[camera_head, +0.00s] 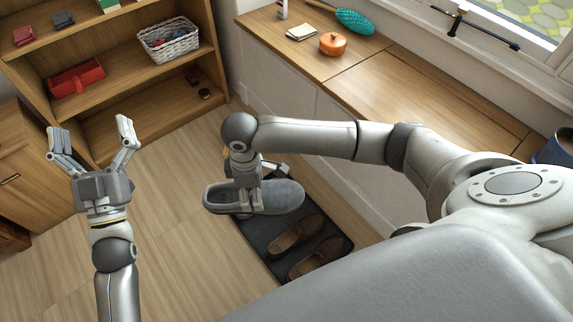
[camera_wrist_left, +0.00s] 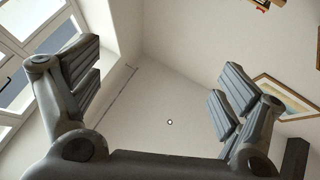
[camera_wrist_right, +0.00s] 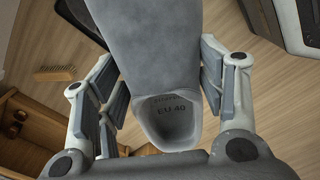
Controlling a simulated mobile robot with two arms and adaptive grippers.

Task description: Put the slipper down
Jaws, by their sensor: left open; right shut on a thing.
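A grey slipper (camera_head: 283,197) is held in my right gripper (camera_head: 246,190), above a dark mat (camera_head: 262,243) on the floor. In the right wrist view the slipper (camera_wrist_right: 150,50) lies between the two fingers, its opening near the palm with "EU 40" printed inside. My right gripper (camera_wrist_right: 160,90) is shut on it. My left gripper (camera_head: 92,140) is open and empty, pointing up in front of the shelves; in the left wrist view its fingers (camera_wrist_left: 150,90) are spread with only walls and ceiling beyond.
Brown shoes (camera_head: 296,236) lie on the mat beneath the slipper. A wooden shelf (camera_head: 130,70) holds a red bin (camera_head: 76,78) and a white basket (camera_head: 168,40). A wooden-topped bench (camera_head: 390,100) runs along the right wall. Floor left of the mat is clear.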

